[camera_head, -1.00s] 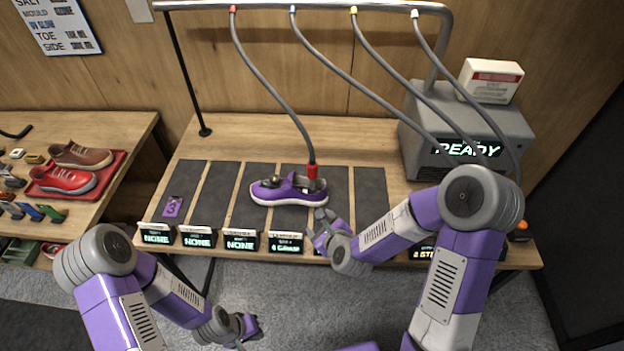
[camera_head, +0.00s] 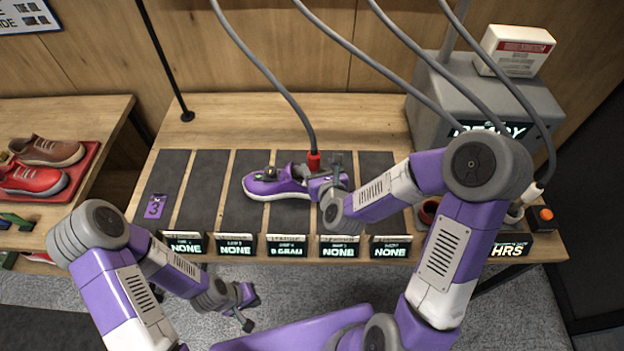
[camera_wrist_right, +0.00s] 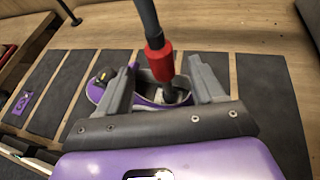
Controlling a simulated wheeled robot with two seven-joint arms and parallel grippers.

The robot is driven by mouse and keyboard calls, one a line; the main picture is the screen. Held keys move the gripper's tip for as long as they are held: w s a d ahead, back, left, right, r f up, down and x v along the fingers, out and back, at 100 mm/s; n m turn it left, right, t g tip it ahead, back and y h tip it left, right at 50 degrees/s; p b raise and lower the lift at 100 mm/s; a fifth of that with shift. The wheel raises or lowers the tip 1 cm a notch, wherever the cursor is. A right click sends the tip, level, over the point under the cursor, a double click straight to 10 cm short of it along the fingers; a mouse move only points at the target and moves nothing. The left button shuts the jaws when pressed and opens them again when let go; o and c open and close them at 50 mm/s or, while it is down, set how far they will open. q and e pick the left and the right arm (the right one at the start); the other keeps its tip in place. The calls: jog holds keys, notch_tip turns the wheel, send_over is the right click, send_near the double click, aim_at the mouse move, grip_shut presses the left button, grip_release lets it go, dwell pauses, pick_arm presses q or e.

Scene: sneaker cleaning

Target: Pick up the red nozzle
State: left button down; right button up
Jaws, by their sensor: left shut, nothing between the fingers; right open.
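The red nozzle (camera_head: 313,162) hangs on the end of a grey hose, its lower end at the opening of the purple sneaker (camera_head: 272,186). In the right wrist view the red nozzle (camera_wrist_right: 159,63) is upright between the fingers of my right gripper (camera_wrist_right: 160,88), which are apart on either side of it. In the head view my right gripper (camera_head: 332,172) is right beside the nozzle and partly covers the shoe's heel. The purple sneaker (camera_wrist_right: 96,92) is partly hidden by the fingers in the wrist view. My left gripper (camera_head: 250,308) is shut and empty, low in front of the table.
Dark mats (camera_head: 210,190) lie in strips on the wooden table, with small display signs (camera_head: 235,247) along its front edge. Other hoses (camera_head: 345,60) cross above on the right. A grey machine (camera_head: 430,115) stands at the back right. Brown and red shoes (camera_head: 50,152) sit on the left table.

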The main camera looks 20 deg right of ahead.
aim_at(312, 157)
jog(key=shift+w+f, duration=0.25)
jog(key=shift+f, duration=0.3)
jog(key=x, duration=0.7)
jog(key=shift+w, duration=0.15)
grip_shut()
